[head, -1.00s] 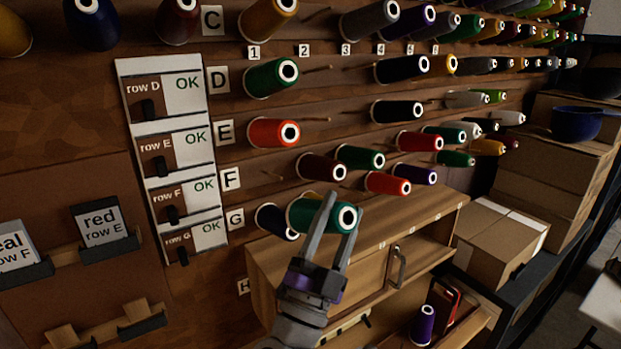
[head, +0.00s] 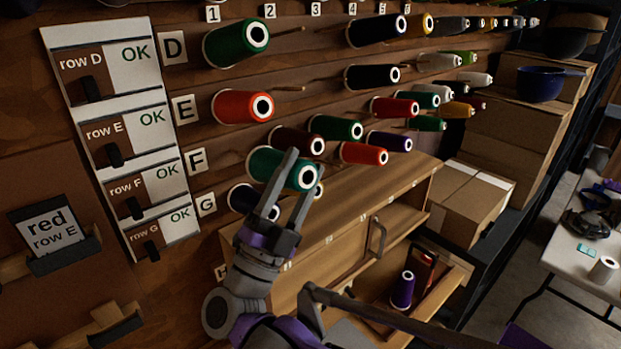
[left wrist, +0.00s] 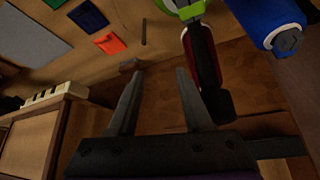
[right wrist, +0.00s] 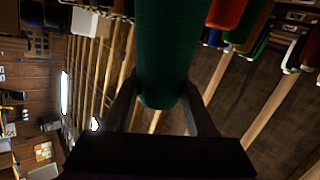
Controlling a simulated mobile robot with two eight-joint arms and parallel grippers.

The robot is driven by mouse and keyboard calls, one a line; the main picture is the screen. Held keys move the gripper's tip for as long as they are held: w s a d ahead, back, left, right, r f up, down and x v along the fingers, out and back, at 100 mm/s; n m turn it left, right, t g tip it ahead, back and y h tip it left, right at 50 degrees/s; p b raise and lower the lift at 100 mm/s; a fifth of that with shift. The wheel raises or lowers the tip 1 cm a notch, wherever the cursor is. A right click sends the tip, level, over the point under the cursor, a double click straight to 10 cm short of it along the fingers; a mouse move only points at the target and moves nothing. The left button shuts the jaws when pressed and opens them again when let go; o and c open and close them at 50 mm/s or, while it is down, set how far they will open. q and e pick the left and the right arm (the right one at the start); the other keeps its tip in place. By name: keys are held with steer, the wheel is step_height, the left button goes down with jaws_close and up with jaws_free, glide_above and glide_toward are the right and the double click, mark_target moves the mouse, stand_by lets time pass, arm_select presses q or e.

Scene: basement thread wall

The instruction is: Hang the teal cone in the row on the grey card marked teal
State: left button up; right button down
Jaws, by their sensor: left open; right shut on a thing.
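The teal cone (head: 270,165) is held in front of the thread wall, near the left end of row F (head: 198,160). My right gripper (head: 298,178) is shut on it, with a finger on either side in the right wrist view (right wrist: 158,98). The cone's white-ringed end faces the head camera; whether a peg is inside it is hidden. The grey card marked teal is outside the head view now. My left gripper (left wrist: 152,95) is open and empty in the left wrist view.
A maroon cone (head: 290,141) and a red cone (head: 360,153) hang close right of the teal one. A navy cone (head: 243,198) is just below. A wooden cabinet (head: 330,215) juts out beneath. A red row E card (head: 48,228) is at left.

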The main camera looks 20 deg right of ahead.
steer(key=shift+w+a+f, duration=0.15)
steer(key=shift+w, duration=0.25)
steer(key=shift+w+a+f, duration=0.1)
steer(key=shift+w+a, duration=0.05)
steer(key=shift+w, duration=0.2)
steer(key=w, duration=0.1)
steer(key=w+a, duration=0.1)
steer(key=w+b, duration=0.1)
steer(key=w, duration=0.1)
steer(key=shift+a+f, duration=0.25)
steer(key=shift+f, duration=0.15)
arm_select(q)
steer(key=shift+s+f, duration=0.55)
steer(key=shift+f, duration=0.35)
arm_select(e)
steer(key=shift+w+a+f, duration=0.15)
steer(key=shift+w+a, duration=0.15)
steer(key=shift+w, duration=0.55)
steer(key=shift+w+a+f, duration=0.15)
steer(key=shift+w+a, duration=0.15)
steer(key=shift+w, duration=0.5)
arm_select(q)
steer(key=shift+s+f, duration=0.1)
steer(key=shift+f, duration=0.05)
arm_select(e)
steer(key=shift+s+f, duration=0.1)
steer(key=shift+f, duration=0.25)
steer(key=shift+c, duration=0.7)
jaws_free()
